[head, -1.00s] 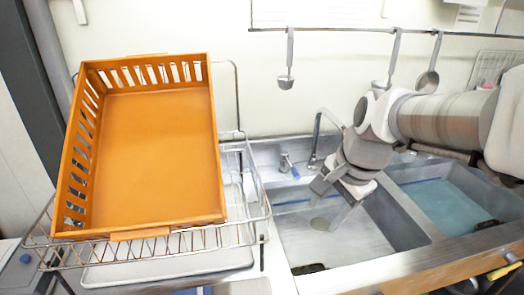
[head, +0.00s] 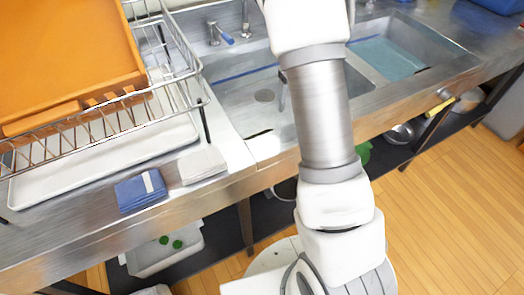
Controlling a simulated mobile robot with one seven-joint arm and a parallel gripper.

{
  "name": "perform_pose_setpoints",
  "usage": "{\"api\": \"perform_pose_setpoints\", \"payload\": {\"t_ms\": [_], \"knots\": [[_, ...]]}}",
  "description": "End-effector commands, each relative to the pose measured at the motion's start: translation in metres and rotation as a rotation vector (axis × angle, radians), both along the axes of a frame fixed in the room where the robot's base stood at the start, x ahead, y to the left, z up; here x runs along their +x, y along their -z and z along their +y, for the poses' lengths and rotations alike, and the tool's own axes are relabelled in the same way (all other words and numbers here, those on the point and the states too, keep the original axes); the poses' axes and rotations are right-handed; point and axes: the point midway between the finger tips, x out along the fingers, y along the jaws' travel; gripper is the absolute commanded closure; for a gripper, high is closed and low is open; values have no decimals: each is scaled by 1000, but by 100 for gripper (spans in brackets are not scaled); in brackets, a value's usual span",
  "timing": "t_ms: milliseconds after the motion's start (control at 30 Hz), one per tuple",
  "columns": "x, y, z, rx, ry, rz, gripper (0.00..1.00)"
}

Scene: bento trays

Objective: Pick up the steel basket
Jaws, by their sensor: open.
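A steel wire basket (head: 200,90), shaped like a dish rack, stands on the counter at the left in the head view. Its left and upper parts are cut off by the picture edge. A large orange tray (head: 60,50) rests in or on it and hides much of it. Several steel bowl-like things hang or sit under the counter at the right, one of them a rounded steel vessel (head: 400,133); I cannot tell whether any is a basket. My arm crosses the middle of the view, and my gripper cannot be made out. It is apart from the wire rack.
A double sink (head: 225,97) lies behind my arm. A white tray (head: 110,160) sits under the wire rack. A blue cloth or sponge (head: 140,191) and a pale one (head: 202,165) lie near the front edge. The wooden floor (head: 440,220) at right is clear.

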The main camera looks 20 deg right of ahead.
Motion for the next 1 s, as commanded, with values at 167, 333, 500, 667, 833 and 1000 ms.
{"api": "perform_pose_setpoints", "payload": {"t_ms": [167, 333, 500, 667, 833, 1000], "knots": [[-2, 42, 2, 2, 2, 6, 40], [-2, 79, 4, 2, 0, 5, 40], [-2, 104, 6, 2, -2, 2, 40], [-2, 111, 6, 2, -2, 1, 40], [-3, 126, 10, 2, -3, 3, 40], [-4, 152, 15, 2, -2, 3, 40]]}}
